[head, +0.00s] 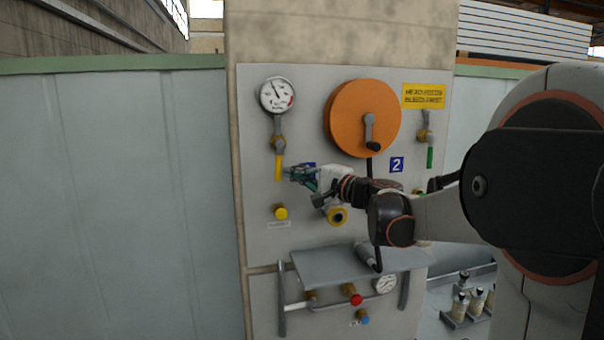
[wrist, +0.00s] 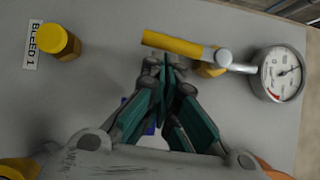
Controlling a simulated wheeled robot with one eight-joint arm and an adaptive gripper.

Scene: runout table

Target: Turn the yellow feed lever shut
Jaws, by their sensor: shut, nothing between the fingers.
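The yellow feed lever (head: 279,167) hangs straight down from its brass valve (head: 278,143), below the pressure gauge (head: 277,95). It lies in line with the gauge's pipe. In the wrist view the lever (wrist: 178,45) runs across the top, with the gauge (wrist: 279,74) to its right. My gripper (head: 289,172) has its green fingers brought together, empty, just right of the lever in the head view. The fingertips (wrist: 165,62) also show in the wrist view, close beside the lever's middle. I cannot tell whether they touch it.
A yellow bleed knob (head: 281,212) sits below the lever. An orange disc with a crank (head: 350,118) is up to the right. A green lever (head: 430,157) hangs at the panel's right. A grey shelf (head: 345,264) juts out below. The panel left of the lever is clear.

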